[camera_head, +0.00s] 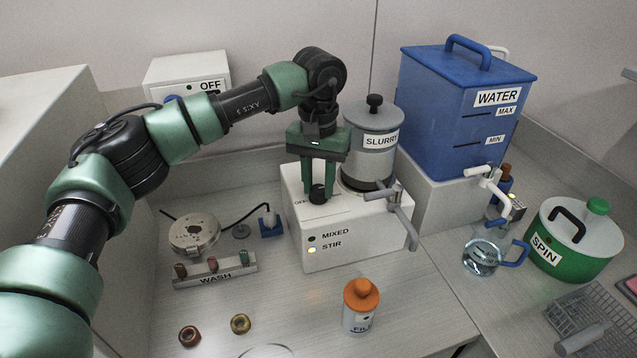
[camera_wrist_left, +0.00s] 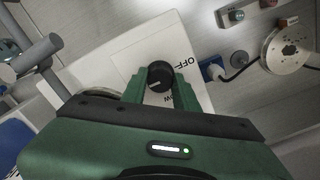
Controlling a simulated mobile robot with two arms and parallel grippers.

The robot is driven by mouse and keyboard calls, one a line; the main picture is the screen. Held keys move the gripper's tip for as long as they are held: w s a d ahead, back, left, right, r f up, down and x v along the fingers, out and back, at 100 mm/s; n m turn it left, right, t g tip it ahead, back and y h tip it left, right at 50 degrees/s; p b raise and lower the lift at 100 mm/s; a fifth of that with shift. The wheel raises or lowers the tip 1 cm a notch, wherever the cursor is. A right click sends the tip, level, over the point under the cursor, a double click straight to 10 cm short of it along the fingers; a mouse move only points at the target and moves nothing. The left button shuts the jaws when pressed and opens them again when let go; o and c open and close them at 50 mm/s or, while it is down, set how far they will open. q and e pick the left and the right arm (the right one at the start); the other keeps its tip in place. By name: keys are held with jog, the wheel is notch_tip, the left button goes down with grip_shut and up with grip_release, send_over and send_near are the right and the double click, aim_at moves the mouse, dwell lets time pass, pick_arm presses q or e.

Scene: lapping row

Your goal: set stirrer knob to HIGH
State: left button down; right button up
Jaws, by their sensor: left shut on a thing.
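The black stirrer knob (camera_head: 317,193) stands on top of the white stirrer box (camera_head: 355,236), in front of the grey SLURRY pot (camera_head: 373,150). My left gripper (camera_head: 318,187) reaches down from above with its green fingers on either side of the knob, shut on it. In the left wrist view the knob (camera_wrist_left: 160,77) sits between the fingers. The labels OFF and LOW show beside it; no HIGH label can be read, and its pointer setting is unclear. The STIR lamp (camera_head: 312,250) glows and the MIXED lamp (camera_head: 311,238) is dark. My right gripper is out of view.
The pot's grey tap (camera_head: 395,200) juts out right of the knob. A blue WATER tank (camera_head: 460,110) stands at the back right. An orange-capped bottle (camera_head: 361,305) stands in front.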

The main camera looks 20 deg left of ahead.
aim_at(318, 188)
pick_arm(q)
jog(key=c, duration=1.1)
grip_release()
notch_tip(318, 188, up, 8)
jog(key=shift+f+b, duration=0.1)
jog(key=shift+b, duration=0.35)
